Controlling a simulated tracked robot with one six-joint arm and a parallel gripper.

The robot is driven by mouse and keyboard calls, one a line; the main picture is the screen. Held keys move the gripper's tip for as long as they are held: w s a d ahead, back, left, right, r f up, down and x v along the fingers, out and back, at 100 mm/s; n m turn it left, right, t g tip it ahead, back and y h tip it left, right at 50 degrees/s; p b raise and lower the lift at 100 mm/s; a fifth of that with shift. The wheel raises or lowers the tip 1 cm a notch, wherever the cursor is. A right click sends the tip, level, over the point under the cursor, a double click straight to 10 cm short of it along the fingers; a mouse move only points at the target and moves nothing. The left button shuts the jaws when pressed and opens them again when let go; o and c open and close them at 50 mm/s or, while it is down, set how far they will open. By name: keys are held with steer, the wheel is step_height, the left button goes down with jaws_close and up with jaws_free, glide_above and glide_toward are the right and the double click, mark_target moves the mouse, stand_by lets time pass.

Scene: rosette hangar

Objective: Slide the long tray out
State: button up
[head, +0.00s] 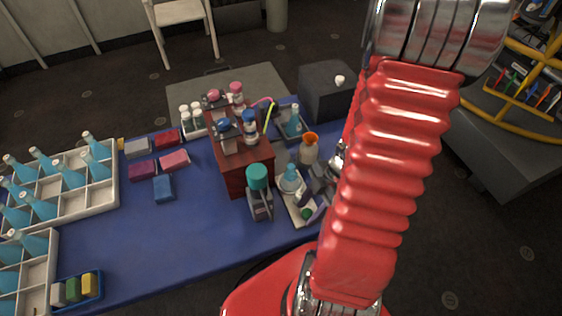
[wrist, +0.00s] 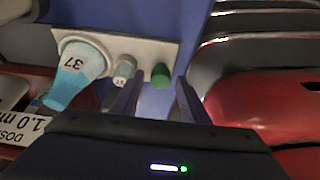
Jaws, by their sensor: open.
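The long tray (head: 296,208), pale and narrow, lies on the blue table beside the red-brown cabinet. It also shows in the wrist view (wrist: 150,45). It holds a blue flask (wrist: 80,72) marked 37, a small grey-capped vial (wrist: 124,68) and a green-capped item (wrist: 161,75). My gripper (wrist: 157,88) is open at the near side of the tray. The green-capped item appears between its fingertips; I cannot tell whether they touch the tray. In the head view my gripper (head: 318,190) is partly hidden by my arm beside the tray's right end.
The red-brown cabinet (head: 236,172) bears several bottles. A teal-capped bottle (head: 258,190) and an orange-capped bottle (head: 308,150) stand close to the tray. White crates of blue bottles (head: 112,192) are at left. The blue tabletop (head: 175,240) is clear at front middle.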

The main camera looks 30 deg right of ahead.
steer(key=shift+r, duration=3.5)
